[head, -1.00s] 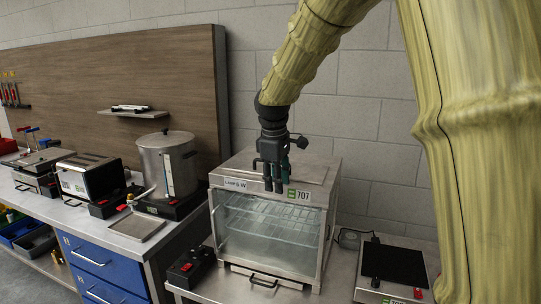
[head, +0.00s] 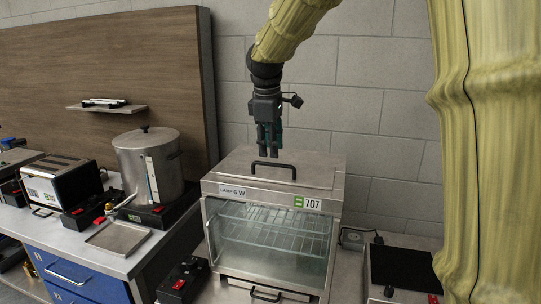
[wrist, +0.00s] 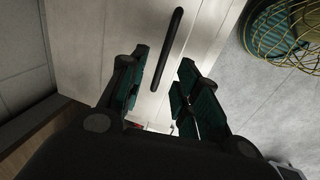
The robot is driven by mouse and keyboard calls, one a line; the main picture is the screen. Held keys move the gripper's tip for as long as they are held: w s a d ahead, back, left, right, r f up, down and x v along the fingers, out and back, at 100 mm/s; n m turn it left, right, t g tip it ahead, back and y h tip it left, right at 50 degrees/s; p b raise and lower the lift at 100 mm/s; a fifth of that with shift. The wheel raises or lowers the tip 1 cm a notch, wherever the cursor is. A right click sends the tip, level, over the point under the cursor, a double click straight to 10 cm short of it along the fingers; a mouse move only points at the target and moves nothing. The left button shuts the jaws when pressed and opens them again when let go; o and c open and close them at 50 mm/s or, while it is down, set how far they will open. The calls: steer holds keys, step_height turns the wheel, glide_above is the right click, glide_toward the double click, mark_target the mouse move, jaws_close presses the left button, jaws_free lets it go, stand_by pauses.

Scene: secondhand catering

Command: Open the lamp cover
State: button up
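The lamp cover (head: 312,175) is a flat metal lid on top of a glass-fronted steel cabinet (head: 328,200) labelled "LAMP 6 W" and 707. It lies shut and has a black bar handle (head: 272,166). My gripper (head: 269,150) points down just above and behind the handle in the head view. In the wrist view my gripper (wrist: 157,85) has its two fingers spread with a clear gap. The handle (wrist: 167,50) shows in that gap and ahead of it, with nothing gripped. Whether a finger touches the handle or lid is unclear.
A steel pot (head: 148,168) and a toaster (head: 60,182) stand on the left counter. A black hot plate (head: 402,268) lies to the right. A grey block wall (head: 350,105) is close behind the cabinet. A wire basket (wrist: 288,35) shows in the wrist view.

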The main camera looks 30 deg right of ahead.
mark_target(272, 164)
steer(key=shift+w+d+f, duration=0.1)
steer(key=shift+f, duration=0.6)
steer(key=shift+s+d+f, duration=0.1)
steer(key=shift+s+f, duration=0.2)
steer(key=shift+f, duration=0.4)
steer(key=shift+w+d+f+p, duration=0.1)
steer(key=shift+w+f+p, duration=0.25)
steer(key=shift+f, duration=0.35)
steer(key=shift+s+r, duration=0.1)
steer(key=shift+s, duration=0.1)
steer(key=shift+c, duration=0.5)
jaws_close()
